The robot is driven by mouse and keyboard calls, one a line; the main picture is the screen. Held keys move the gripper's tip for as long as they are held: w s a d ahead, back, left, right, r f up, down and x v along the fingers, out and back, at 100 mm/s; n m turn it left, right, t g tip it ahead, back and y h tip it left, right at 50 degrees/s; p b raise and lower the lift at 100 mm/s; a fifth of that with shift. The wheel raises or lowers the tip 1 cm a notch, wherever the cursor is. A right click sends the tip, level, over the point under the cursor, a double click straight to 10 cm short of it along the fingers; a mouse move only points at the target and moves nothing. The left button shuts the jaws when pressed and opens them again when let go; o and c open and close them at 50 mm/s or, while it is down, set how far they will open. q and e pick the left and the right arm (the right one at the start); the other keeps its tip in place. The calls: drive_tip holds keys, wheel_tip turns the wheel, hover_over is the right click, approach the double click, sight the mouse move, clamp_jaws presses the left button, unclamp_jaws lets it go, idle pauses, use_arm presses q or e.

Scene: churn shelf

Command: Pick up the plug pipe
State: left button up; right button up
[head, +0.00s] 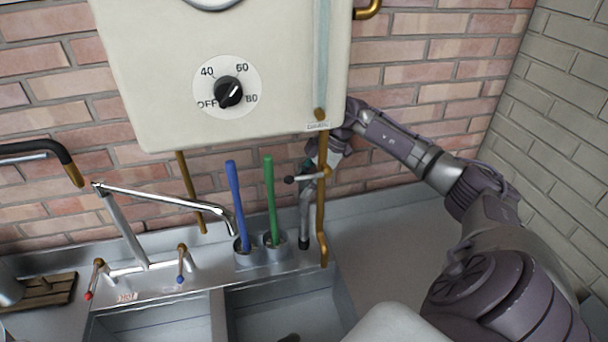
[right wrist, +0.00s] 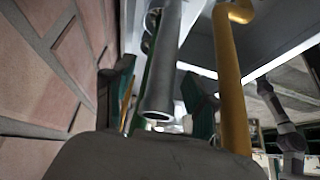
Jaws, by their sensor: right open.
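A grey metal pipe (head: 305,215) with a dark lower end stands upright behind the sink, right of the green stick; I take it for the plug pipe. My right gripper (head: 310,165) is at its upper part, below the white heater, partly hidden by a brass pipe and its lever. In the right wrist view the grey pipe's open round end (right wrist: 162,95) shows between the two dark-teal fingers of my right gripper (right wrist: 163,95). The fingers stand apart, with visible gaps beside the pipe. My left gripper is not in view.
The brass pipe (head: 322,215) runs close in front of my right gripper; it also shows in the right wrist view (right wrist: 230,80). The white heater (head: 190,70) hangs just above. A blue stick (head: 236,200) and a green stick (head: 270,200) stand nearby. The brick wall is close behind.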

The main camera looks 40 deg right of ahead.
sight(304, 214)
drive_tip(key=x, duration=0.3)
drive_tip(key=shift+p, duration=0.3)
drive_tip(key=shift+r, duration=0.1)
clamp_jaws()
